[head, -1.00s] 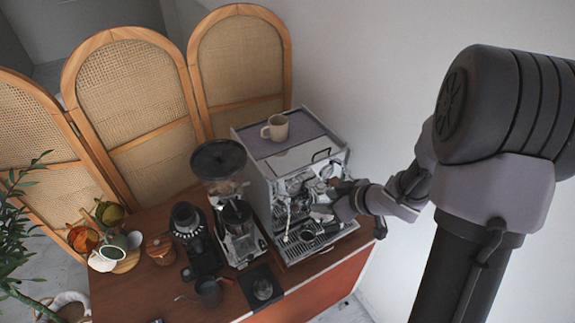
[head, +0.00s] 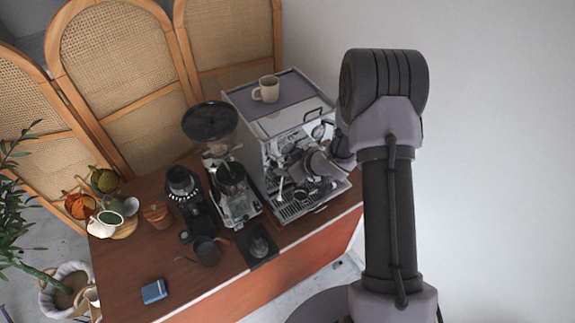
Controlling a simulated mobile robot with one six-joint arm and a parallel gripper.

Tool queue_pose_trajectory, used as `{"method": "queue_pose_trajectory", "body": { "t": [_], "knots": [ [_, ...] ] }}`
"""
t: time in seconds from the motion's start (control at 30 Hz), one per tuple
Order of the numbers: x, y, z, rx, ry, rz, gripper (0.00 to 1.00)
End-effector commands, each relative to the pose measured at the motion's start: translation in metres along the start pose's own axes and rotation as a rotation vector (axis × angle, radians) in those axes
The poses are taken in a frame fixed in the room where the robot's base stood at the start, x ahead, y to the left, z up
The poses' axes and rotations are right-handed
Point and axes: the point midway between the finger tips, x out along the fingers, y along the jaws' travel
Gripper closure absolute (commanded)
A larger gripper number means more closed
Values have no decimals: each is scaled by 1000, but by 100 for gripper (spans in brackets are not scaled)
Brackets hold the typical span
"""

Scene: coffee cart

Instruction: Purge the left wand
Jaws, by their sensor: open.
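The silver espresso machine (head: 243,101) stands at the right end of the wooden cart. The left wand (head: 280,188) looks like a thin metal tube hanging at the left of the machine's front, above the drip tray (head: 292,210). My gripper (head: 297,172) is in front of the machine, over the drip tray and close to the left wand on its right. It is open and looks empty. The fingers are small and blend with the machine's metal parts, so I cannot tell whether they touch anything.
A beige mug (head: 266,89) stands on the machine's top. A grinder (head: 210,122) stands close on the left, with a smaller black grinder (head: 185,190) beyond it. A dark pitcher (head: 207,251) and a blue box (head: 154,291) are near the cart's front. Folding screens (head: 120,80) stand behind.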

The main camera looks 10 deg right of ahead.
Motion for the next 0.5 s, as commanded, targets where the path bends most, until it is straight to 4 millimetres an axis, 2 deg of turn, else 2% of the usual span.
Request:
{"method": "queue_pose_trajectory", "body": {
  "t": [0.1, 0.33, 0.5],
  "knots": [
    [0, 0, 0, 0, 0, 0, 54],
    [0, 0, 0, 0, 0, -1, 99],
    [0, 0, 1, 0, 2, 0, 100]
  ]
}}
